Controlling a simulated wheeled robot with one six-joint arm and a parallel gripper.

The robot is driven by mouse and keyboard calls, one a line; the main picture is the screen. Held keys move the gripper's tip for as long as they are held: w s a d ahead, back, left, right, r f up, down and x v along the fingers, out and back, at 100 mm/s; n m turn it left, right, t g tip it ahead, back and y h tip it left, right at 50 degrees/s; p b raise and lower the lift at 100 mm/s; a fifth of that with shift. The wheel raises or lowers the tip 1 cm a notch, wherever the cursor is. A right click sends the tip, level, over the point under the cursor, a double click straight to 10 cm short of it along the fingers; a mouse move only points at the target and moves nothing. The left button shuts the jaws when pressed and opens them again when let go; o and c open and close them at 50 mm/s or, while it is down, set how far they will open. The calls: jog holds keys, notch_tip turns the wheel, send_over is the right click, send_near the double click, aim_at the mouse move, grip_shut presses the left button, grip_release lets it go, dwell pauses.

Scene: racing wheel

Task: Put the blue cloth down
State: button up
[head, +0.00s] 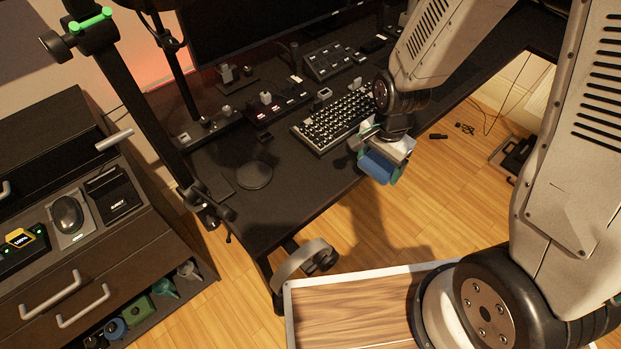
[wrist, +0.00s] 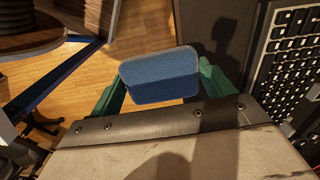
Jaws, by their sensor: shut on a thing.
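The blue cloth (head: 377,167) is a folded, thick blue pad. My gripper (head: 380,170) is shut on it, with a green finger at each side. In the head view it hangs at the front edge of the black desk (head: 300,190), beside the keyboard. In the wrist view the blue cloth (wrist: 160,75) sits between the two green fingers of my gripper (wrist: 160,82). Wooden floor and part of the dark desk show behind it. The cloth's height above the desk edge is hard to tell.
A keyboard (head: 340,118) lies on the desk, with several control boxes behind it. A round black pad (head: 254,175) lies on the desk's left part, with bare desk around it. A drawer cabinet (head: 80,265) stands at left. A wood-topped tray (head: 350,312) is at the bottom.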

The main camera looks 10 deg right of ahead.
jog(key=shift+s+a+f, duration=0.1)
jog(key=shift+s+a, duration=0.1)
jog(key=shift+a, duration=0.1)
send_over(310, 181)
jog(key=shift+s+d+f, duration=0.1)
jog(key=shift+d+f, duration=0.15)
jog(key=shift+f, duration=0.45)
jog(key=shift+a+f, duration=0.15)
jog(key=shift+f, duration=0.75)
jog(key=shift+a+f, duration=0.15)
jog(key=shift+f, duration=0.7)
jog(key=shift+f, duration=0.1)
jog(key=o, duration=1.1)
jog(key=shift+o, duration=0.2)
notch_tip(310, 181, up, 12)
jog(key=shift+d+r, duration=0.1)
jog(key=shift+r, duration=0.1)
